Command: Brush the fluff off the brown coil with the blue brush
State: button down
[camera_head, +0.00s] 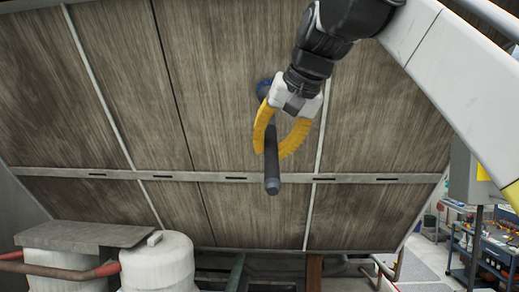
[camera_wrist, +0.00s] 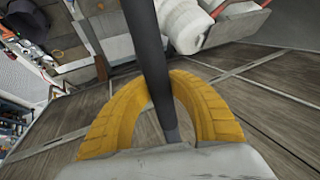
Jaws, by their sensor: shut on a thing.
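My gripper (camera_head: 270,150) has two yellow curved fingers, shut around a dark grey rod (camera_head: 271,172). The rod looks like the handle of the blue brush; a small blue part (camera_head: 264,88) shows behind my wrist, and the bristles are hidden. In the wrist view the rod (camera_wrist: 147,40) runs up between the fingers (camera_wrist: 163,82). A large brown, finely streaked panelled surface (camera_head: 205,90) fills the head view behind the gripper and looks like the coil. Pale grey streaks lie on it, but I cannot tell whether they are fluff. The gap between brush and surface is unclear.
A pale rail (camera_head: 180,176) with dark slots crosses the lower part of the brown surface. A white tank (camera_head: 158,262) with reddish pipes (camera_head: 60,270) stands at lower left. A cluttered workbench (camera_head: 490,250) and a grey cabinet (camera_head: 468,172) are at right.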

jog(key=shift+d, duration=0.9)
jog(key=shift+s, duration=0.1)
jog(key=shift+s+a+f+b, duration=0.1)
jog(key=shift+s+f+b, duration=0.6)
jog(key=shift+s, duration=0.2)
jog(key=shift+s+f+b, duration=0.55)
jog(key=shift+s+b, duration=0.2)
jog(key=shift+s, duration=0.15)
